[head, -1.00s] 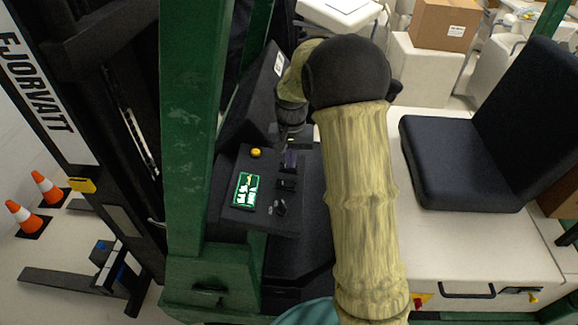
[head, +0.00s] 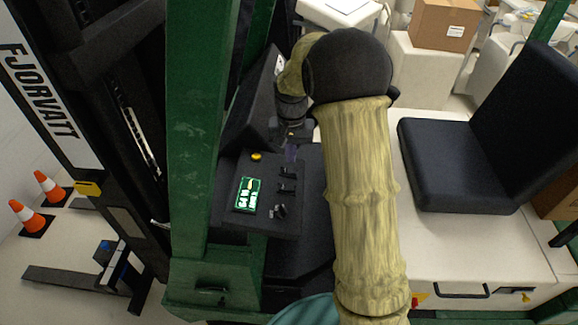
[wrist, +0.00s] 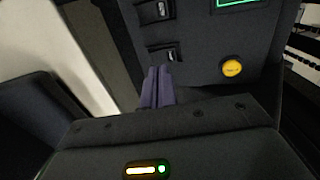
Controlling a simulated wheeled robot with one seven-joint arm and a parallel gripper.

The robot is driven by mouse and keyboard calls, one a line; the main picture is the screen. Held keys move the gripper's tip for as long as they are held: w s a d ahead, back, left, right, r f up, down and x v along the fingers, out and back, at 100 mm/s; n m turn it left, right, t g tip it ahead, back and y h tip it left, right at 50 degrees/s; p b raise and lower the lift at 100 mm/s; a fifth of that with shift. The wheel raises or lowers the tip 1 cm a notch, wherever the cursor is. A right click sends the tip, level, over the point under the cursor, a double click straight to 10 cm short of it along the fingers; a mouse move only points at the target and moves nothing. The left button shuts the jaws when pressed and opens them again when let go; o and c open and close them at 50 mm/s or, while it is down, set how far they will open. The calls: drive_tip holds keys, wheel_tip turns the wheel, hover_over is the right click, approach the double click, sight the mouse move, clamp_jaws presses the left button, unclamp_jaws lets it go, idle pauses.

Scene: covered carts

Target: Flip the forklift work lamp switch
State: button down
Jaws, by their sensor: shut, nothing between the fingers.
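The forklift's dark control panel (head: 238,215) carries a row of small black switches. The top switch (head: 287,172) and the one below it (head: 287,188) show in the head view; they also show in the wrist view, the nearer one (wrist: 163,53) and the farther one (wrist: 153,12). I cannot tell which is the work lamp switch. My gripper (head: 291,153) is shut and empty, just beyond the top switch. In the wrist view its purple fingertips (wrist: 158,69) point at the nearer switch's edge; whether they touch is unclear.
A yellow button (head: 256,157) and a lit green display (head: 248,194) sit on the panel beside the switches. A green post (head: 193,140) stands left of the panel. A dark seat (head: 460,165) is to the right.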

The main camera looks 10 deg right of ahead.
sight(291, 171)
drive_tip(key=shift+r+p, duration=1)
drive_tip(key=shift+r, duration=0.5)
